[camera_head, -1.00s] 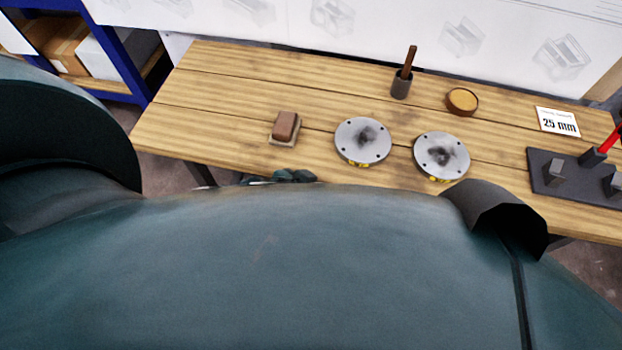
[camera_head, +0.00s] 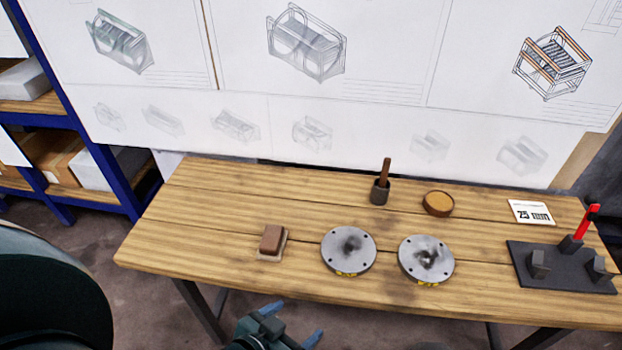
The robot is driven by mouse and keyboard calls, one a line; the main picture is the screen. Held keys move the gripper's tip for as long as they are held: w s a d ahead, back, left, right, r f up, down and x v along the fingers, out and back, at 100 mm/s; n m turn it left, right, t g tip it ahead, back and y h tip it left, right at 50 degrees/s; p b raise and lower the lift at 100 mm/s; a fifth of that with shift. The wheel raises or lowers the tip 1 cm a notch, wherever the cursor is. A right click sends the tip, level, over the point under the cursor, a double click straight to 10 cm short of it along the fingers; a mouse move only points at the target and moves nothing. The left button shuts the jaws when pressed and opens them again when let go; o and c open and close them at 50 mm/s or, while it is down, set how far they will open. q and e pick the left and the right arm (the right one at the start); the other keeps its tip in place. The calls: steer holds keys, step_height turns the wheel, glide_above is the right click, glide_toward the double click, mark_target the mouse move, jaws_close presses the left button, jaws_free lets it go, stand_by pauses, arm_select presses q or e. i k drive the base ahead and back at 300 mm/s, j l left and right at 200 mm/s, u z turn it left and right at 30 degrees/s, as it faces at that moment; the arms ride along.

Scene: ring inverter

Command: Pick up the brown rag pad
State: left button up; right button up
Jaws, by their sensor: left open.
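The brown rag pad (camera_head: 271,238) is a small brown block resting on a flat tan base (camera_head: 284,246). It sits on the wooden table near the front edge, left of the middle. My left gripper (camera_head: 291,322) shows at the bottom, in front of the table and clear of its front edge, with its blue-tipped fingers apart. It is empty and away from the pad. My right gripper is not in view.
Two round grey metal discs (camera_head: 348,250) (camera_head: 426,260) with dark smudges lie right of the pad. Behind them stand a dark cup with a brown handle (camera_head: 380,191) and a round dish (camera_head: 438,203). A "25 mm" card (camera_head: 531,212) and a dark red-handled fixture (camera_head: 560,266) are at right.

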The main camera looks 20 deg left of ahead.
mark_target(271, 246)
steer(key=k+u, duration=0.15)
steer(key=u, duration=0.75)
